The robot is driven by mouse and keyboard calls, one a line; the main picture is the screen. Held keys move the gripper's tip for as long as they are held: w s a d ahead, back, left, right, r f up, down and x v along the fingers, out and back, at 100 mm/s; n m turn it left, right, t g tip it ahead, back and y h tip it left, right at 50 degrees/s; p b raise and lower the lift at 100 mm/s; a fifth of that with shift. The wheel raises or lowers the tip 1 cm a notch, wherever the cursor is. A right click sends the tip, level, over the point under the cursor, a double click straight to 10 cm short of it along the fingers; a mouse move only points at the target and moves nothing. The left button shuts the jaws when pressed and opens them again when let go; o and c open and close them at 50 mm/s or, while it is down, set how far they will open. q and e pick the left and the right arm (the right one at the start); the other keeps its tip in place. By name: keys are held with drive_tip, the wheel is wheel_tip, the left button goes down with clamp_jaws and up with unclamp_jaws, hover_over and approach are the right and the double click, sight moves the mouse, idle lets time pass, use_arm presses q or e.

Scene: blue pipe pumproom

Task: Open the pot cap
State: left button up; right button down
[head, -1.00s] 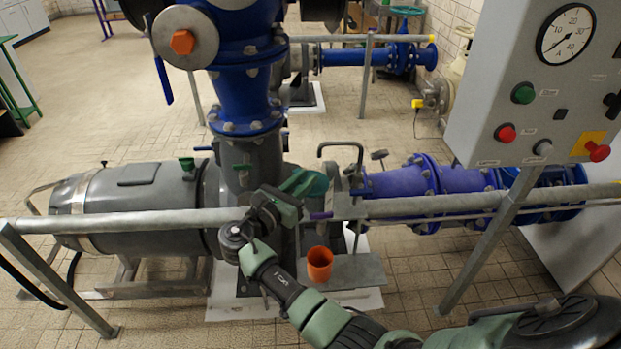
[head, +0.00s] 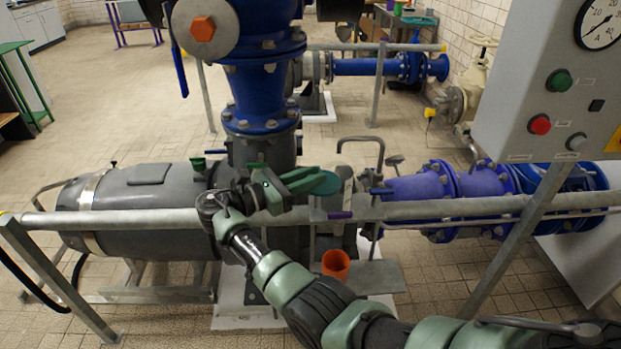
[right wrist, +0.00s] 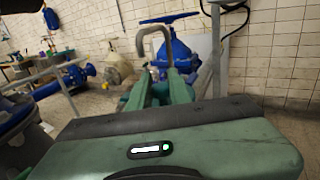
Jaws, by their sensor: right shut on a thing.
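A round teal-green disc (head: 326,183), which looks like the cap, shows beside the grey pump housing, behind the rail. My right gripper (head: 311,179) reaches over the rail from the front, its green fingers pointing right. Its fingertips are at the disc and shut on it, as far as I can tell; the fingers hide part of it. An orange cup-like pot (head: 336,263) stands open on a grey plate below the rail. My left gripper is out of view.
A grey rail (head: 430,210) runs across the front, under my right wrist. A bent metal handle (head: 362,141) stands just right of the disc. Blue pipes (head: 420,193) and a grey control box (head: 520,85) are at right. Tiled floor is free at left.

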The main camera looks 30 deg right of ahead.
drive_tip(key=c, duration=1.3)
unclamp_jaws()
drive_tip(key=a+b, duration=0.2)
drive_tip(key=a, duration=0.5)
drive_tip(key=shift+s+a, duration=0.25)
drive_tip(key=shift+a, duration=0.05)
